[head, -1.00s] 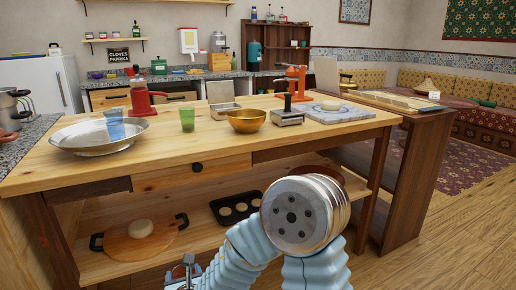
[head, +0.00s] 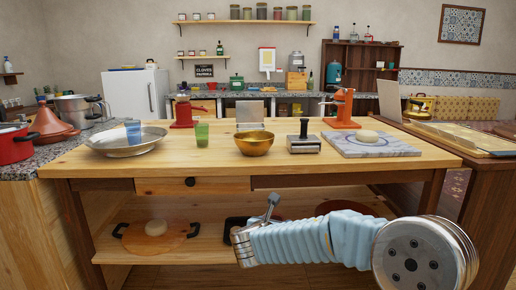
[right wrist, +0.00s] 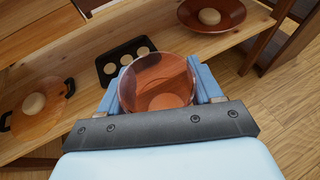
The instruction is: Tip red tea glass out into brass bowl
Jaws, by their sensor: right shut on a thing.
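The brass bowl (head: 255,144) stands upright near the front middle of the wooden table (head: 100,166). The red tea glass (right wrist: 158,84) is a see-through reddish glass in the right wrist view. My right gripper (right wrist: 160,82) is shut on it, with a blue finger on either side. I look into its round mouth; whether it holds anything is unclear. The lower shelf and floor show beyond it. In the head view my right arm is in front of the table, below the tabletop, but the glass does not show there. My left gripper is not in view.
Left of the bowl stand a green glass (head: 202,135) and a round metal tray (head: 112,147) with a blue glass (head: 133,132). Right of it are a metal box with a black handle (head: 303,139) and a marble board (head: 381,146). The front strip before the bowl is clear.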

